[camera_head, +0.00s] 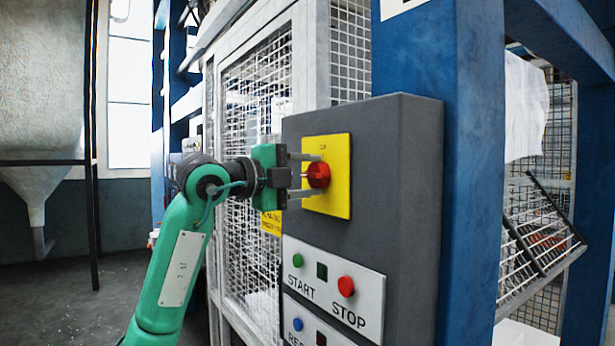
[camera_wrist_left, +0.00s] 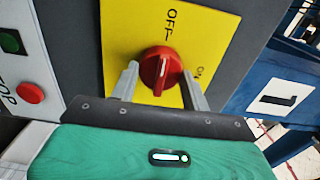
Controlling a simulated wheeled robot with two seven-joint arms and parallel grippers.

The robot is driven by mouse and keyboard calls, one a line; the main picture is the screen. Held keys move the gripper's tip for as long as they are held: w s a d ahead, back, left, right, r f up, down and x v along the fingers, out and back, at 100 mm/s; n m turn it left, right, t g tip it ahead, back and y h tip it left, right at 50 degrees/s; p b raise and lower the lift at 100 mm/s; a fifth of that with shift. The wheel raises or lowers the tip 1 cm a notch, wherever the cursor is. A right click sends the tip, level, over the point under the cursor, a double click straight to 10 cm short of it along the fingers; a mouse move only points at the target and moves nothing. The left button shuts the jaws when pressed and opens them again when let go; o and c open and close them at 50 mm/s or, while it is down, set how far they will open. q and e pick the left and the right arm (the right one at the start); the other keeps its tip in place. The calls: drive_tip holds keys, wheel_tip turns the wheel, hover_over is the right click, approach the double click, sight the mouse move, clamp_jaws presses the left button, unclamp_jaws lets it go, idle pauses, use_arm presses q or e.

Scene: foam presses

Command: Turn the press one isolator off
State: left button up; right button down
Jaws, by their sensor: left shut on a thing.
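The isolator is a red rotary knob (camera_head: 318,175) on a yellow plate (camera_head: 340,190), fixed high on a dark grey control box (camera_head: 405,180). My left gripper (camera_head: 307,175) reaches it from the left, with its fingers around the knob. In the left wrist view the red knob (camera_wrist_left: 161,72) sits between the two fingers (camera_wrist_left: 160,88), and the gripper is shut on it. The yellow plate (camera_wrist_left: 218,30) reads OFF at the top and ON at the right. The knob's ridge is near upright there, its pale mark on the OFF side. My right gripper is not in view.
Below the isolator is a white panel (camera_head: 318,296) with a green START button (camera_head: 298,260) and a red STOP button (camera_head: 346,286). A mesh guard (camera_head: 256,90) stands behind my left arm. A blue post (camera_head: 440,60) rises behind the box. A "1" sign (camera_wrist_left: 284,98) shows at right.

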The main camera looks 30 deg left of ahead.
use_arm(q)
drive_tip(key=o, duration=1)
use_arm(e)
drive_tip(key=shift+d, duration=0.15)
use_arm(q)
drive_tip(key=b+v, duration=0.4)
drive_tip(key=v, duration=1)
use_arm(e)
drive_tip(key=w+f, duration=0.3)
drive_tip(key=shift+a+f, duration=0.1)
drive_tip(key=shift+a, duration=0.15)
use_arm(q)
drive_tip(key=shift+w, duration=0.1)
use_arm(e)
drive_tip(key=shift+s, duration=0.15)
